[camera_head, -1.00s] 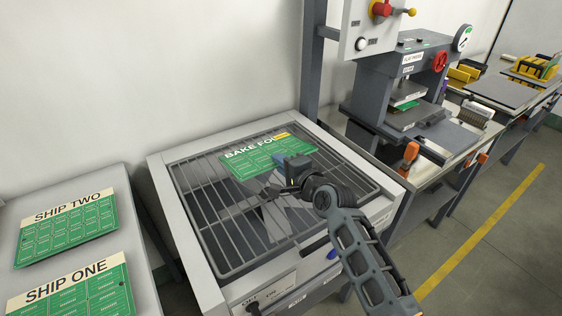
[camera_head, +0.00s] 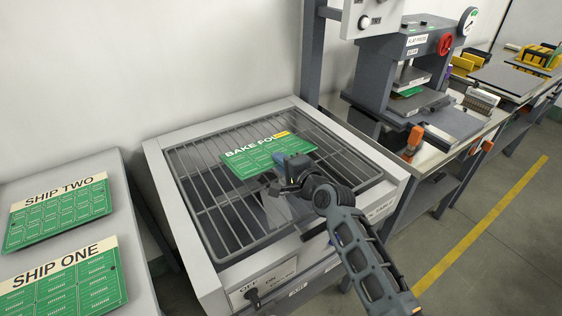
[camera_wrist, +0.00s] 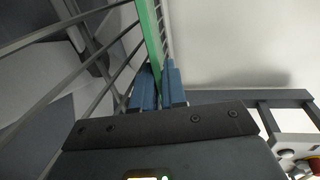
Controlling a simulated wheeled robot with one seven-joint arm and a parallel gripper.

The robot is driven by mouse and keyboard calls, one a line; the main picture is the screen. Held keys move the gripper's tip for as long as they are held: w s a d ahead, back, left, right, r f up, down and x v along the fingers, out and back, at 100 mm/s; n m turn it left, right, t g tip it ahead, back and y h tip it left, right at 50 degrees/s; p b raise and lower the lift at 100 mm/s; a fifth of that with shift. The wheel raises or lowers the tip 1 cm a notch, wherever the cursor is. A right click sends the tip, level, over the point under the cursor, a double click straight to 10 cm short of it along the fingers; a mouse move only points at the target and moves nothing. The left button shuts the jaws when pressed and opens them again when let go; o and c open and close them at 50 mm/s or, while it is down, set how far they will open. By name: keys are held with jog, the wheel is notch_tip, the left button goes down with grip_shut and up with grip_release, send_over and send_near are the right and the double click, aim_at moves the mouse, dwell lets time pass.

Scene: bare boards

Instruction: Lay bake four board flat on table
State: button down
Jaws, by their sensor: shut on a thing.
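The green BAKE FOUR board (camera_head: 262,158) shows face up over the wire rack (camera_head: 214,215) of a grey-framed unit. It looks roughly level. How large the gap is between board and rack, I cannot tell. My gripper (camera_head: 282,160) is shut on the board's near edge, with the arm reaching in from the lower right. In the wrist view the board (camera_wrist: 150,40) appears edge-on as a thin green strip between the blue fingertips of my gripper (camera_wrist: 158,88). The rack's bars run close beside it on the left.
SHIP TWO (camera_head: 58,215) and SHIP ONE (camera_head: 62,290) boards lie on a grey table (camera_head: 128,222) at left. A press (camera_head: 400,75) with a red wheel stands on a bench at right. The switch panel (camera_head: 265,285) is at the unit's front. Open floor lies at lower right.

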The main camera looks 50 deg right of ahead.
jog(key=shift+f+b, duration=0.3)
jog(key=shift+f, duration=0.05)
jog(key=c, duration=1.1)
grip_release()
jog(key=shift+o, duration=0.4)
